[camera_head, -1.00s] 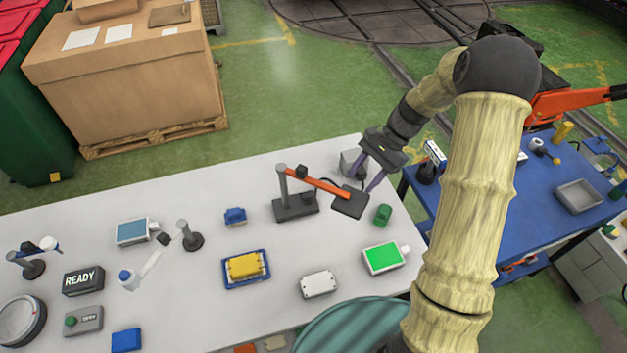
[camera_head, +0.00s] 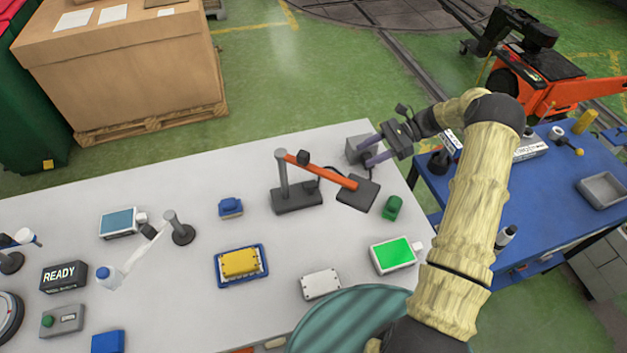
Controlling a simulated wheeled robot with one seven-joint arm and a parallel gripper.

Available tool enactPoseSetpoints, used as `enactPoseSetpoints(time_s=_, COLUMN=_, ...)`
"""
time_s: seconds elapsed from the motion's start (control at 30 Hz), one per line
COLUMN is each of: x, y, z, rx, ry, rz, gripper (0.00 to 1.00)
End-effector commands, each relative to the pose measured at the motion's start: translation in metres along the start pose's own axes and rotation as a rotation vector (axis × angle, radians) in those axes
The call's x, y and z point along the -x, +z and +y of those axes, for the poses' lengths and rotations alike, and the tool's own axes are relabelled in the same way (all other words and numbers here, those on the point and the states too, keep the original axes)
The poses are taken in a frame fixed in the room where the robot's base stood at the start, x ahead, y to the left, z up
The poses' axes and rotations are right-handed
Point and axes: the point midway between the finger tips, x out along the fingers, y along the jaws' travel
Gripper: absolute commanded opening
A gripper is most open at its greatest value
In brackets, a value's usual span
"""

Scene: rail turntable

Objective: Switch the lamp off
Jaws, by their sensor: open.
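A lamp-like stand with an orange arm (camera_head: 320,170) rises from a dark base on the white table, with a flat dark square head (camera_head: 358,193) at the arm's right end. A small grey box (camera_head: 358,150) stands behind that head near the table's far right edge. My gripper (camera_head: 366,152) is open, its purple fingers pointing left at the grey box. I cannot tell whether they touch it. No lit bulb or clear switch shows on the stand. Another post with a white jointed arm (camera_head: 135,260) stands at the left.
A green-screened device (camera_head: 394,255), a green block (camera_head: 392,207), a white box (camera_head: 321,285) and a yellow box in a blue tray (camera_head: 217,265) lie on the table. A READY sign (camera_head: 64,277) is at left. A blue table (camera_head: 546,210) stands at right.

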Motion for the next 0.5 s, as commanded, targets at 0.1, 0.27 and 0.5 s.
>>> enactPoseSetpoints(time_s=0.1, x=0.001, y=-0.001, z=0.001, rx=-0.003, ry=-0.005, rz=0.001, gripper=0.45)
enactPoseSetpoints(time_s=0.27, x=-0.015, y=0.002, z=0.0, rx=0.0, ry=0.002, rz=0.0, gripper=0.45)
enactPoseSetpoints(time_s=0.5, x=-0.059, y=0.005, z=0.0, rx=0.002, ry=0.011, rz=-0.001, gripper=0.45)
